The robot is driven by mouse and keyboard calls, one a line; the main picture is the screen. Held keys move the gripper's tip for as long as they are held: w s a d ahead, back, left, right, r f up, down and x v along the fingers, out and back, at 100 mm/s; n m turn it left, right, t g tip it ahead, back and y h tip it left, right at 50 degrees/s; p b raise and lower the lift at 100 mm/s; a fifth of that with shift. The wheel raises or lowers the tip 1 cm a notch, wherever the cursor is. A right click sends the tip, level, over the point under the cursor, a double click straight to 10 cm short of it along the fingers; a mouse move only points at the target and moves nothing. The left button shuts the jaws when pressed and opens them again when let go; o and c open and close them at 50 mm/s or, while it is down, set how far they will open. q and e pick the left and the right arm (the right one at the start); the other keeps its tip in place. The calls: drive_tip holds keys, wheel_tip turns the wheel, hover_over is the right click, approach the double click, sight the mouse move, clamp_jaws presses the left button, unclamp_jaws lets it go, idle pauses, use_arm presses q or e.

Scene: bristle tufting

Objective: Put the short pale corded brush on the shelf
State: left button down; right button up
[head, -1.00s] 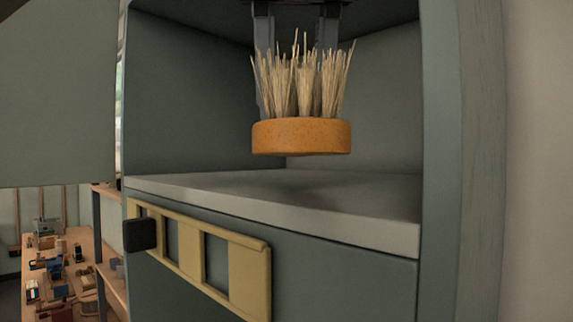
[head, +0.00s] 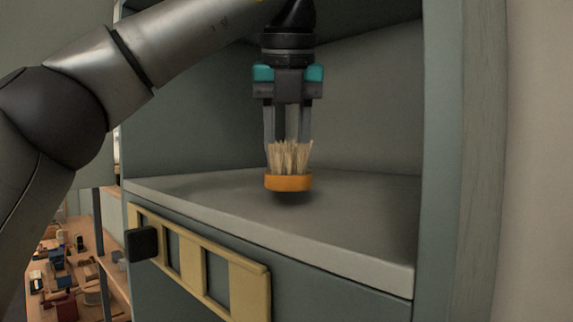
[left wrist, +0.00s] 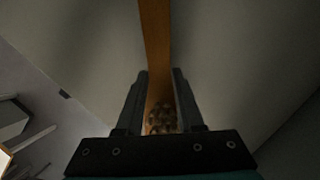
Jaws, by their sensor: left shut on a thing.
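The brush has pale upright bristle tufts (head: 290,155) on an orange-brown base (head: 288,182). My left gripper (head: 288,140) points down inside the cabinet and is shut on the brush, with its fingers at the bristle end. The brush hangs level, base down, close above the pale grey shelf (head: 225,198); a shadow lies under it, and I cannot tell whether it touches. In the left wrist view the brush's orange-brown base (left wrist: 156,50) runs up from between the fingers of the left gripper (left wrist: 160,78). My right gripper is not in view.
The cabinet's right wall (head: 440,150) and left inner wall (head: 190,110) enclose the shelf. The shelf is bare around the brush. A yellow frame (head: 215,265) with a dark block (head: 141,243) is on the front below. A cluttered wooden workbench (head: 95,270) stands at lower left.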

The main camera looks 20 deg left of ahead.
use_arm(q)
drive_tip(key=shift+f, duration=0.9)
drive_tip(key=shift+f, duration=0.15)
drive_tip(key=c, duration=0.5)
unclamp_jaws()
drive_tip(key=shift+r, duration=0.2)
drive_tip(key=shift+v, duration=3.75)
